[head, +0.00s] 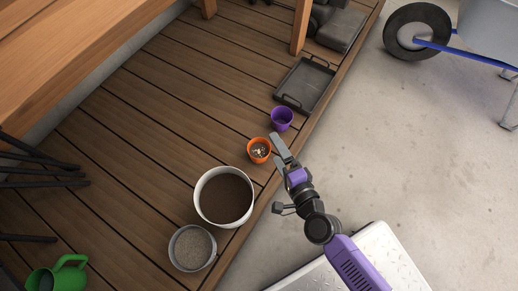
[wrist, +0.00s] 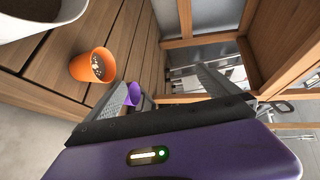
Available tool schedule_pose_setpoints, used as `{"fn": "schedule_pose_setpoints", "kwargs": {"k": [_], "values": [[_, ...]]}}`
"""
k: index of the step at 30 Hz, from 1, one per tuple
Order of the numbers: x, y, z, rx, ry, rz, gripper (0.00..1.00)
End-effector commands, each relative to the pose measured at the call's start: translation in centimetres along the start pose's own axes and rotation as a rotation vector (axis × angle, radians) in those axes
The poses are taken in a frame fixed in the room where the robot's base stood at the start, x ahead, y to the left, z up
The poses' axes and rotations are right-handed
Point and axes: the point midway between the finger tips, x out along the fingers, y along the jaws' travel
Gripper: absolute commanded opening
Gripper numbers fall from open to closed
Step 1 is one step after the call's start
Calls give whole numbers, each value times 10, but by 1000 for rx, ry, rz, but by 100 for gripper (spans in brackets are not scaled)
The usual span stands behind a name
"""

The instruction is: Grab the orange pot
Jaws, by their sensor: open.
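The orange pot (head: 257,150) stands upright on the wooden deck near its edge, with some pale bits inside. It also shows in the wrist view (wrist: 92,66), at the upper left, outside the jaws and beyond the left finger. My gripper (head: 279,147) is just to the right of the pot in the head view, near its rim. The gripper's two fingers (wrist: 165,90) are spread apart in the wrist view, and nothing is held between them. I cannot tell whether a finger touches the pot.
A purple pot (head: 281,118) stands just behind the orange pot. A large white pot of soil (head: 201,205) and a grey pot of gravel (head: 175,262) stand in front-left. A dark tray (head: 318,72) lies farther back. A green watering can (head: 60,276) is at lower left.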

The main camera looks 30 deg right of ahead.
Motion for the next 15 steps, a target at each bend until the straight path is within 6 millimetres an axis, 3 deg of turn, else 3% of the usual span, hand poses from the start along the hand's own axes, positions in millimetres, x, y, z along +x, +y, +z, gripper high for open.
{"fn": "schedule_pose_setpoints", "kwargs": {"k": [1, 3, 7, 9, 12, 15], "values": [[22, 2, 3, 169, 2, 19, 100], [45, 17, 6, 424, 13, 56, 100], [77, 50, 13, 895, 59, 134, 100], [82, 75, 16, 1123, 100, 177, 100], [74, 111, 17, 1387, 172, 230, 100], [72, 117, 17, 1545, 204, 234, 100]]}}
